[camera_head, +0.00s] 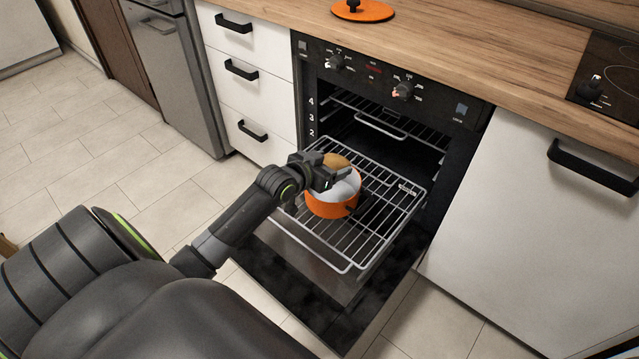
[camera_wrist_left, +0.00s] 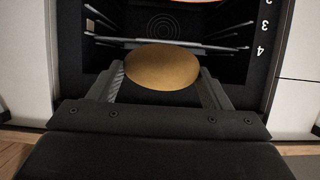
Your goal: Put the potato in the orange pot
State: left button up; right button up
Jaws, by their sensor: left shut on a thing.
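The orange pot (camera_head: 331,206) with a pale inside stands on the pulled-out wire oven rack. The brown potato (camera_head: 336,160) is over the far side of the pot's opening in the head view. My left gripper (camera_head: 330,176) is above the pot and shut on the potato. In the left wrist view the potato (camera_wrist_left: 162,67) sits between the two fingers (camera_wrist_left: 163,80). Whether the potato touches the pot cannot be told. My right gripper is not in view.
The oven door (camera_head: 335,300) is folded down and the wire rack (camera_head: 372,235) is slid out over it. An orange lid (camera_head: 362,10) with a black knob lies on the wooden counter (camera_head: 455,45). White drawers and a cupboard flank the oven.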

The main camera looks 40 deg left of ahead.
pick_arm(q)
notch_tip(320, 180, down, 9)
jog(key=b, duration=0.3)
jog(key=shift+f, duration=0.15)
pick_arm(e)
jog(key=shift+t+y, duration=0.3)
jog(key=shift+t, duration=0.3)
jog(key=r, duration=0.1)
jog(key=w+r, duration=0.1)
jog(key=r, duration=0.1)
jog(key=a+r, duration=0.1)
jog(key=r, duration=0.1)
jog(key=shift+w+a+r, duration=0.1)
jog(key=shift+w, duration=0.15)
pick_arm(q)
jog(key=shift+f, duration=0.1)
jog(key=shift+f+b, duration=0.5)
jog(key=shift+f, duration=0.05)
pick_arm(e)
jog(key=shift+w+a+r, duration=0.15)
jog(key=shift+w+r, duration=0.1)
pick_arm(q)
jog(key=o, duration=1)
jog(key=shift+o, duration=0.2)
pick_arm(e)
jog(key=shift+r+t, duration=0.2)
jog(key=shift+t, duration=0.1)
